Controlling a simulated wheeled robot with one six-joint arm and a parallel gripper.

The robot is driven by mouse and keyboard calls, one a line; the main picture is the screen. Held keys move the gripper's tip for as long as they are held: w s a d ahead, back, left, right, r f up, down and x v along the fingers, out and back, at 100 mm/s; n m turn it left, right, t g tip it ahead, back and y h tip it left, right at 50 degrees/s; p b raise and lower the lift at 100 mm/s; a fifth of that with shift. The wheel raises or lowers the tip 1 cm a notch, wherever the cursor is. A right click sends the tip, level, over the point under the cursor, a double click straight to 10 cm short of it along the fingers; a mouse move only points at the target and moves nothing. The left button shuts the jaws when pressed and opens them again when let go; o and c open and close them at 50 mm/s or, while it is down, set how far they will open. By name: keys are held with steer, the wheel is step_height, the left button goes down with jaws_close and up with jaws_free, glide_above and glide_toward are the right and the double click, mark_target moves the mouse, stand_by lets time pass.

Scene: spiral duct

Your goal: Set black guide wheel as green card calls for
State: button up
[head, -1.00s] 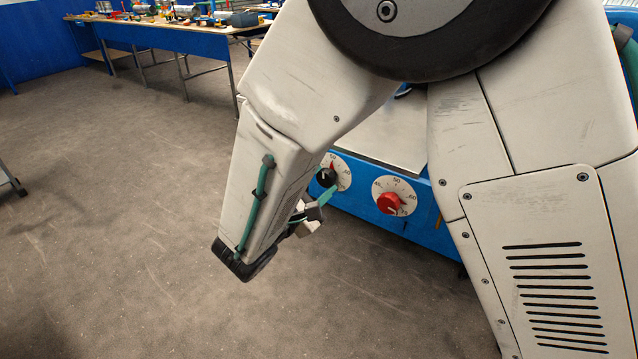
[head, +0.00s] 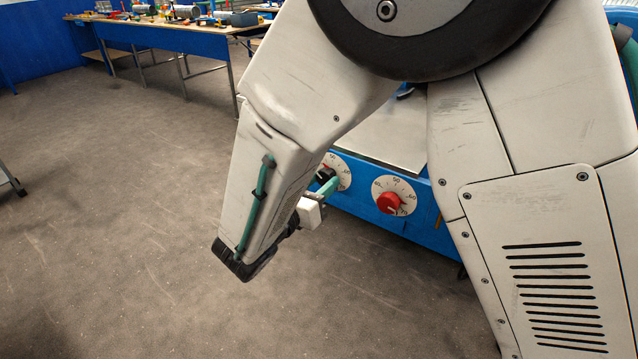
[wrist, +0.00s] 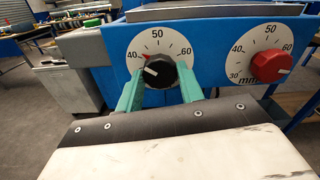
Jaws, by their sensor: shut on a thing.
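The black guide wheel (wrist: 161,71) is a round knob on a white dial marked 40, 50 and 60. In the wrist view its white pointer line is turned to the left, just below a red mark near 40. My gripper (wrist: 160,80) has its green fingers on either side of the wheel, shut on it. In the head view my gripper (head: 328,186) partly covers the wheel (head: 325,174). I see no green card in either view.
A red knob (wrist: 271,61) on a similar mm dial sits to the right on the same blue machine front (wrist: 210,45). A grey metal plate (head: 378,135) tops the machine. A workbench (head: 170,33) with small items stands far back. Open floor lies to the left.

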steer(key=shift+n, duration=1)
steer(key=o, duration=1)
steer(key=v, duration=0.7)
steer(key=shift+s+a, duration=0.25)
steer(key=shift+s, duration=0.1)
